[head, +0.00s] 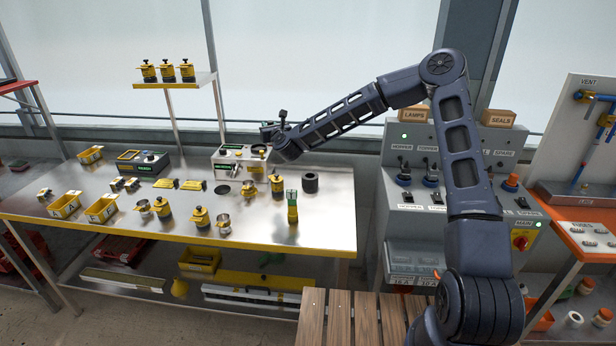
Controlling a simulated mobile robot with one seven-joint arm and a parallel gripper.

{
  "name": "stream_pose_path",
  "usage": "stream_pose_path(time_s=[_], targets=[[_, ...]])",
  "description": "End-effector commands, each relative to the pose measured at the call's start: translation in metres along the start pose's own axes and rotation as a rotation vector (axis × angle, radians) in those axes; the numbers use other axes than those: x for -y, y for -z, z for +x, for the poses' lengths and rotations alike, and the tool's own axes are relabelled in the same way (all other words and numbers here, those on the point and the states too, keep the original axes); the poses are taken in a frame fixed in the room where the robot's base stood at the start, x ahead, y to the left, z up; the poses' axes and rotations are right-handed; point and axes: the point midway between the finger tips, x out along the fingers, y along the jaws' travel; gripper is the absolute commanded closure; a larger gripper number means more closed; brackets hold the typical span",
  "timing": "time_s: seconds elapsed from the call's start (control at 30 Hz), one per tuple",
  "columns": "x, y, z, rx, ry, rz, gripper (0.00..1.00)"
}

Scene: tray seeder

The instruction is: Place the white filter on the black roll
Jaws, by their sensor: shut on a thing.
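The black roll (310,182) stands upright on the metal bench, near its right end. It looks like a short dark cylinder with a hole in its top. My gripper (267,134) is above the back of the bench, left of the roll and farther back, apart from it. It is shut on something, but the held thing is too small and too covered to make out. I cannot pick out the white filter for certain in this view. Nothing is seen lying on top of the roll.
A pale device (229,154) stands at the back, close to my gripper. A green-topped bottle (292,207) stands in front of the roll. Several yellow-and-black pots and yellow bins (65,205) cover the left and middle. A control cabinet (405,222) stands right of the bench.

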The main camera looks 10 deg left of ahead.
Motion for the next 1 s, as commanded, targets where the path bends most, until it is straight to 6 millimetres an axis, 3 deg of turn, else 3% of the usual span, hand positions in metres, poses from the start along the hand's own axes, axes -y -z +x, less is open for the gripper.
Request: stream_pose_path(time_s=[0.03, 0.2, 0.43, 0.67, 0.77, 1.0], targets=[[0.021, -0.003, 0.0, 0.0, 0.019, 0.0, 1.0], [0.081, -0.013, -0.002, 0.002, 0.072, -0.001, 1.0], [0.14, -0.022, -0.009, 0.001, 0.124, -0.002, 1.0], [0.162, -0.022, -0.013, 0.001, 0.144, -0.002, 1.0], [0.163, -0.009, -0.013, 0.0, 0.145, -0.003, 1.0], [0.162, 0.042, -0.013, -0.002, 0.143, -0.003, 1.0]])
